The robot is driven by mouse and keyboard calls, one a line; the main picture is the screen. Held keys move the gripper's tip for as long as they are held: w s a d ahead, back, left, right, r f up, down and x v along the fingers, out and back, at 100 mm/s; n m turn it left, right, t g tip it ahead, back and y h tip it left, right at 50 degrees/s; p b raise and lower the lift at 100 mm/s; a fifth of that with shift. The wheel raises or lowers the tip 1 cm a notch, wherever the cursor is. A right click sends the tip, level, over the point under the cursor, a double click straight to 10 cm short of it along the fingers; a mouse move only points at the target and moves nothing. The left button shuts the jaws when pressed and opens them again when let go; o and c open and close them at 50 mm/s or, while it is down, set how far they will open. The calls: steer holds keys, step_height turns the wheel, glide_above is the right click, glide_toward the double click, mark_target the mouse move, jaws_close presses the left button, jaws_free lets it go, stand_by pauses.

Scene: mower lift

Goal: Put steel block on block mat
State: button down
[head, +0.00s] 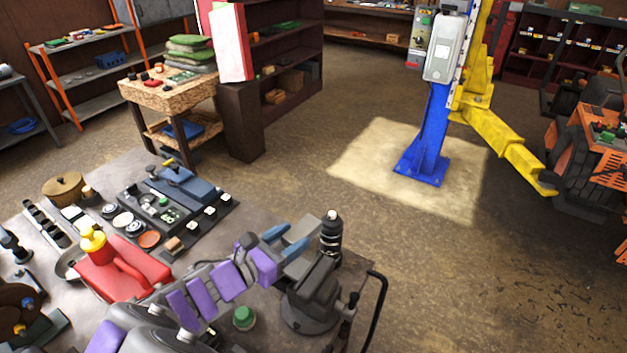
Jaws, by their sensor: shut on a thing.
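My gripper (284,239), with two blue fingers, is at the end of my purple and grey arm, over the right part of the workbench. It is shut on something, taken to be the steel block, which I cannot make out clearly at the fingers. A dark mat (232,210) lies on the bench to the left of my gripper, with small light blocks, round parts and a blue tool on it. I cannot tell for sure that it is the block mat.
A grey vise (308,302) stands at the bench's right end, beside a black bottle (331,238), close to my gripper. A red box (118,268) with a yellow-topped item and a green knob (244,318) are near my arm. A blue lift post (430,135) stands beyond open floor.

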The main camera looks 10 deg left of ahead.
steer(key=w+d+f+m+g+h+b, duration=0.1)
steer(key=w+d+f, duration=0.3)
steer(key=d, duration=0.5)
steer(key=w+d+f+m+g+h+b, duration=0.1)
steer(key=w+d+f+h, duration=0.15)
steer(key=w+d, duration=0.5)
steer(key=w+d+f+m+g, duration=0.15)
steer(key=w+d+f, duration=0.25)
steer(key=d, duration=0.7)
step_height(320, 180, up, 13)
steer(key=w+n+t+y, duration=0.2)
steer(key=n+t+y, duration=0.3)
steer(key=n+y, duration=0.2)
steer(key=shift+a+r+y, duration=0.2)
steer(key=shift+a+y, duration=0.1)
steer(key=shift+y, duration=0.05)
steer(key=shift+t, duration=0.25)
